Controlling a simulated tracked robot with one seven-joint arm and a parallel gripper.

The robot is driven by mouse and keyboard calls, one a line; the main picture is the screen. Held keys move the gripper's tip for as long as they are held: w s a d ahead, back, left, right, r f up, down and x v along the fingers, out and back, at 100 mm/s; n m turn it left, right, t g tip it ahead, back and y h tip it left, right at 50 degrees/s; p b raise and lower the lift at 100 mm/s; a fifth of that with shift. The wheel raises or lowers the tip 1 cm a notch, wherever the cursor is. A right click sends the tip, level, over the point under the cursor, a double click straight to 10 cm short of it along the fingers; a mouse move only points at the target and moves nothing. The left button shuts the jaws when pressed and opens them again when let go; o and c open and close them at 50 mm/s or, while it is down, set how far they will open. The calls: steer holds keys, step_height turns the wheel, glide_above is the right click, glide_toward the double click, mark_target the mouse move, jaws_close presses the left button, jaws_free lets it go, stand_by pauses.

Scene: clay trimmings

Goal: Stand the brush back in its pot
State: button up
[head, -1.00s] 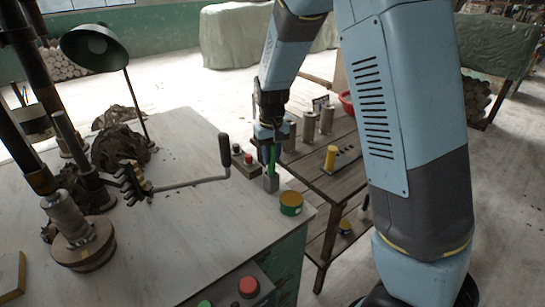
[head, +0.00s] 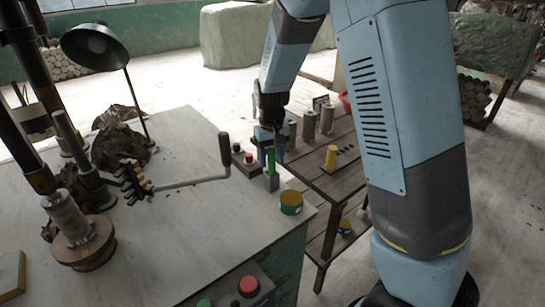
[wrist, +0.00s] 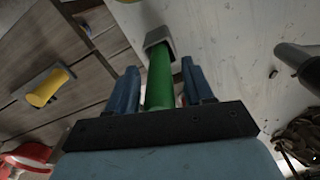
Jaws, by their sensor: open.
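The brush (head: 271,158), seen as a green handle, stands about upright in a small grey square pot (head: 271,184) near the bench's right edge. My gripper (head: 270,153) is open, with its blue fingers on either side of the handle. In the wrist view the green brush (wrist: 159,82) runs between the two spread fingers (wrist: 161,80), with a visible gap on each side. Its far end goes into the mouth of the grey pot (wrist: 160,38). The part of the brush inside the pot is hidden.
A green and yellow tin (head: 291,203) stands just right of the pot. A crank handle (head: 190,183) reaches in from the left. A button box (head: 243,163) sits behind.

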step_height(320, 180, up, 12)
steer(key=shift+f, duration=0.25)
steer(key=shift+d+r, duration=0.1)
steer(key=shift+r, duration=0.35)
steer(key=s+d+r+m+t+y, duration=0.1)
steer(key=s+d+r+m+t, duration=0.1)
steer(key=s+d+r, duration=0.9)
steer(key=s+d+m+t, duration=0.1)
steer(key=s+d, duration=0.2)
steer(key=s, duration=0.4)
steer(key=s+d+t+h, duration=0.1)
steer(key=s+d+t, duration=0.1)
steer(key=s+d, duration=0.2)
steer(key=s, duration=0.3)
steer(key=shift+s+d+r+m+t, duration=0.2)
steer(key=shift+d+r+m+t, duration=0.1)
steer(key=shift+m, duration=0.1)
steer(key=shift+c, duration=0.9)
